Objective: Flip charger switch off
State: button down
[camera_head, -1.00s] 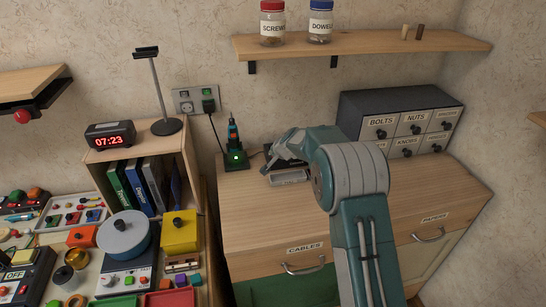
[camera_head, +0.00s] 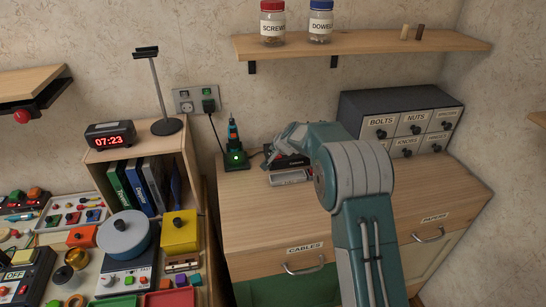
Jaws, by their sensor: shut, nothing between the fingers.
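A dark charger stand (camera_head: 236,162) with a green glowing light stands on the cabinet top near the wall, with a teal and orange screwdriver (camera_head: 233,131) upright in it. A black cable runs from it up to a plug (camera_head: 208,105) in the wall outlet plate (camera_head: 183,101). A black device (camera_head: 288,162) with a grey front lies right of the stand; a short cable reaches toward it. My gripper (camera_head: 271,156) is shut and empty, over this device. Its fingertips are small and partly lost against the device, so I cannot tell whether they touch. No switch is clearly readable.
The cabinet top (camera_head: 260,210) is clear in front. A labelled drawer unit (camera_head: 400,110) stands right of my arm. A shelf with jars (camera_head: 272,25) hangs above. A clock and phone stand (camera_head: 168,126) top the left bookcase.

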aim_at(277, 160)
jog(key=shift+d+r, duration=0.15)
jog(key=shift+r, duration=1.05)
jog(key=shift+d+r, duration=0.1)
jog(key=shift+r, duration=1.1)
jog(key=s+d+r+n, duration=0.1)
jog(key=s+d+r, duration=0.1)
jog(key=s+r, duration=0.45)
jog(key=s+d+r+n+g+h, duration=0.1)
jog(key=s+d+r, duration=0.15)
jog(key=s, duration=0.65)
jog(key=s+d+r+n, duration=0.1)
jog(key=s+r+n, duration=0.1)
jog(key=s+r, duration=0.5)
jog(key=s+d+f+h, duration=0.1)
jog(key=s+d, duration=0.1)
jog(key=s, duration=0.7)
jog(key=s+d+f+n+g, duration=0.1)
jog(key=s+d+f, duration=0.1)
jog(key=s, duration=0.7)
jog(key=s+d+f+n+g+h, duration=0.1)
jog(key=s+d+f, duration=0.1)
jog(key=s, duration=0.8)
jog(key=shift+d+f+h, duration=0.15)
jog(key=shift+d+h, duration=0.15)
